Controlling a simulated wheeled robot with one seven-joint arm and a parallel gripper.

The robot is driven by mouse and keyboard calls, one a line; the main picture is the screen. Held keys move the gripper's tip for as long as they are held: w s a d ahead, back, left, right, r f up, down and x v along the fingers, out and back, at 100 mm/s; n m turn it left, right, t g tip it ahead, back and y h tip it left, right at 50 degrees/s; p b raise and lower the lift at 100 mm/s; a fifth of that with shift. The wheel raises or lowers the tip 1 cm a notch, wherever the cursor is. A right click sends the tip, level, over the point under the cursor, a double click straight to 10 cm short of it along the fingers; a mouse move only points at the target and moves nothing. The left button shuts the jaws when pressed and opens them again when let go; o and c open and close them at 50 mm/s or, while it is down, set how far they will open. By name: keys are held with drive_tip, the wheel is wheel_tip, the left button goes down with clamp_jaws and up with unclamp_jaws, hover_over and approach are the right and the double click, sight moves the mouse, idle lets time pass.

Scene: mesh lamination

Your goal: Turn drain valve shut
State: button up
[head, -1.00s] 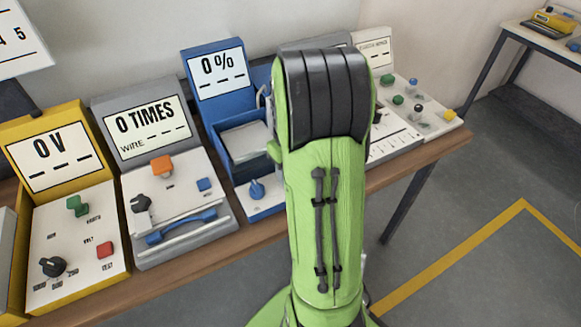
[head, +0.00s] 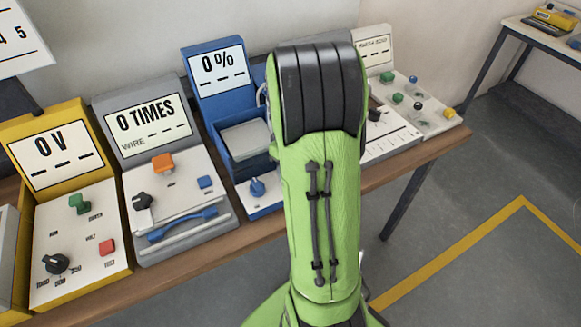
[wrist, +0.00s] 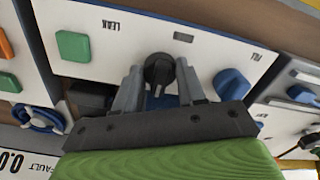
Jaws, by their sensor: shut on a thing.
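In the wrist view a black knob (wrist: 159,68) sits on a white panel (wrist: 125,50) between the two grey fingers of my gripper (wrist: 158,72). The fingers are shut on the knob. No label for it is readable, so I cannot confirm from print that it is the drain valve. A blue knob (wrist: 231,84) by the FILL label is on the same panel to the right, apart from my gripper. In the head view my green arm hides the gripper and the black knob; the blue tank unit (head: 214,62) there reads 0 %, with its blue knob (head: 257,187) visible.
A green button (wrist: 72,45) is on the panel's left by the LEAK label. In the head view a grey unit (head: 150,120) and a yellow unit (head: 55,160) stand left on the wooden bench (head: 170,270). A white unit (head: 395,140) with several knobs stands right.

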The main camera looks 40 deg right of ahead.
drive_tip(key=o, duration=1.1)
drive_tip(key=shift+c, duration=0.2)
wheel_tip(320, 180, up, 16)
drive_tip(key=p, duration=0.5)
drive_tip(key=shift+f, duration=0.15)
